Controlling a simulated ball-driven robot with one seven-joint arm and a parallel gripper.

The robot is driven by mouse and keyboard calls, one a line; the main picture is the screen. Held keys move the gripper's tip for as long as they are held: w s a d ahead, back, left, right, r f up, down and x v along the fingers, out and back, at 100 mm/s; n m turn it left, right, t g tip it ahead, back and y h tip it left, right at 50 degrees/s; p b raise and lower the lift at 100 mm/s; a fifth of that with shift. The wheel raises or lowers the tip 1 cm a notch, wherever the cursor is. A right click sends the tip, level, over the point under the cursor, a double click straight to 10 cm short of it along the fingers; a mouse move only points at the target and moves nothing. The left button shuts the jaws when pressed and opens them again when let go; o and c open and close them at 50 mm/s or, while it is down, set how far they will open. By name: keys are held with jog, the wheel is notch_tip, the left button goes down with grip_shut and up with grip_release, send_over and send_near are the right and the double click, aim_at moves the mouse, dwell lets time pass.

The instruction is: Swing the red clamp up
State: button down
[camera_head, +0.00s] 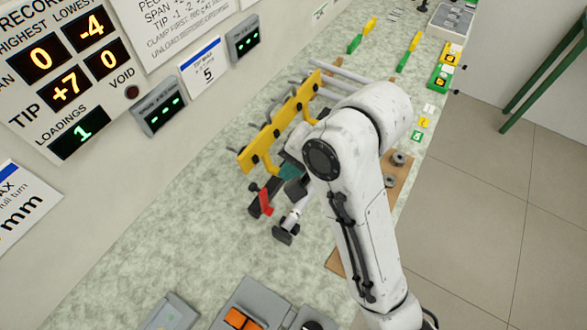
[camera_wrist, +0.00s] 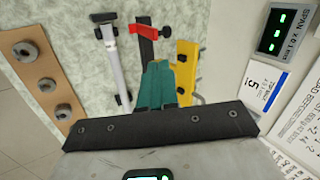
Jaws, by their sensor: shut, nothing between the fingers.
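The red clamp (camera_head: 265,203) sits on a dark bar at the near end of the yellow rack, left of my arm. In the wrist view the red clamp (camera_wrist: 146,29) lies across the dark bar, above my fingertips. My gripper (camera_head: 289,171) has teal fingers, partly hidden by my arm in the head view. In the wrist view my gripper (camera_wrist: 160,68) is shut and empty, with the fingertips close to the dark bar and just short of the clamp. I cannot tell whether they touch the bar.
The yellow rack (camera_head: 280,122) with several grey rods stands behind the clamp. A silver rod (camera_wrist: 113,62) on dark supports lies beside the bar. A wooden board (camera_wrist: 40,65) holds grey round pieces. Grey control boxes (camera_head: 252,305) are at the near edge; the counter left of the clamp is clear.

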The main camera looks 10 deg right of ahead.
send_near(255, 186)
jog(key=x, duration=0.4)
jog(key=shift+s+d+f, duration=0.1)
jog(key=shift+f, duration=0.15)
jog(key=shift+w+a+f, duration=0.35)
jog(key=shift+a+f, duration=0.2)
